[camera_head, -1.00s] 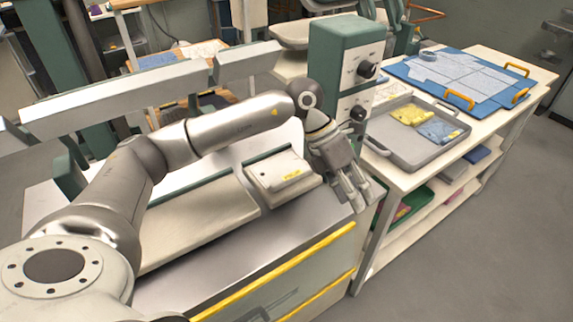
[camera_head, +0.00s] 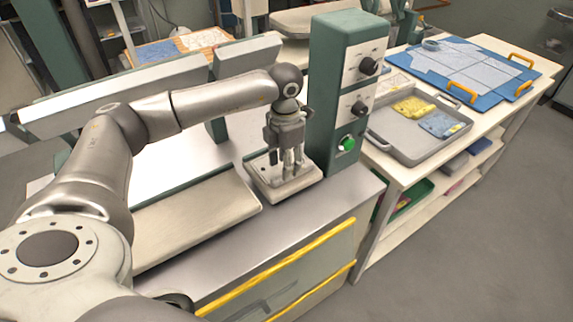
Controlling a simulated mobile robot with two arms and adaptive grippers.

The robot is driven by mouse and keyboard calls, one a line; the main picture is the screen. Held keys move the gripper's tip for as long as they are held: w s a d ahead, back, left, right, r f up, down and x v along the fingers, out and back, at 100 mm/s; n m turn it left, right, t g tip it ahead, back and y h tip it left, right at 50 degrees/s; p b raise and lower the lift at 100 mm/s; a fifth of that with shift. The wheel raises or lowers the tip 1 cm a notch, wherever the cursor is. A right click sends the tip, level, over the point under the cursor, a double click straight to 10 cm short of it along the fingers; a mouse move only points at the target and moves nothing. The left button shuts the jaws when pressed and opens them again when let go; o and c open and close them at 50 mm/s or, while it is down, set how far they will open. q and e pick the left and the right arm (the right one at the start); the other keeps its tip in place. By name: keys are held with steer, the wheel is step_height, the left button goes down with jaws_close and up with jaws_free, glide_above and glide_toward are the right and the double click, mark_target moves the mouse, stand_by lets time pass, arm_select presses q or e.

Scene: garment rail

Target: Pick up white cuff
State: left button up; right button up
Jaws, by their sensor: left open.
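My left gripper (camera_head: 286,170) points down over a small pale plate (camera_head: 306,179) with a raised rim, at the end of the long pale board. Its fingers are apart, with nothing visible between them. I cannot tell whether the fingertips touch the plate, and they hide part of its surface. I cannot make out a white cuff for certain. A yellow folded piece (camera_head: 413,106) and a light blue folded piece (camera_head: 440,124) lie in the grey tray (camera_head: 400,147) on the side table. My right gripper is not in view.
A green control box (camera_head: 322,95) with knobs and a green button stands just right of my left gripper. The long pale board (camera_head: 195,218) lies to the left. A blue mat (camera_head: 425,78) with yellow handles is on the side table (camera_head: 400,176).

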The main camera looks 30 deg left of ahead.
arm_select(q)
step_height(320, 180, down, 3)
steer(key=shift+f+p, duration=0.1)
steer(key=shift+p, duration=0.35)
steer(key=shift+w+f, duration=0.1)
steer(key=shift+f, duration=0.05)
steer(key=shift+f+b, duration=0.25)
steer(key=shift+b, duration=0.1)
jaws_close()
stand_by(0.3)
